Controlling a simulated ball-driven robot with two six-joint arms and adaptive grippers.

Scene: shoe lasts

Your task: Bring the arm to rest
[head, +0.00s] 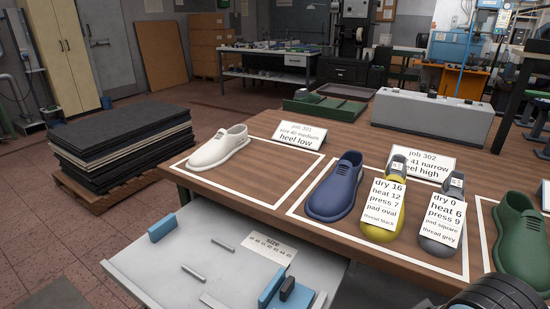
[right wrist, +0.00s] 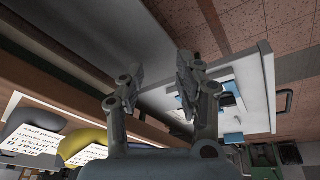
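My right gripper (right wrist: 160,75) shows in the right wrist view with its two fingers apart and nothing between them. Behind the fingers are the table's edge and the open drawer. A dark rounded part of my right arm (head: 495,295) shows at the bottom right of the head view; the fingers are not seen there. My left gripper is in neither view. On the wooden table (head: 262,165) are a white shoe last (head: 218,147), a blue one (head: 335,187), a yellow one (head: 383,228), a grey one (head: 440,243) and a green one (head: 520,240).
An open grey drawer (head: 165,270) juts out below the table's front edge, holding blue blocks, metal bars and a size card (head: 268,248). Job cards (head: 300,134) stand on the table. A grey box (head: 430,120) and green tray (head: 346,91) sit at the back. Stacked sheets (head: 120,145) lie left.

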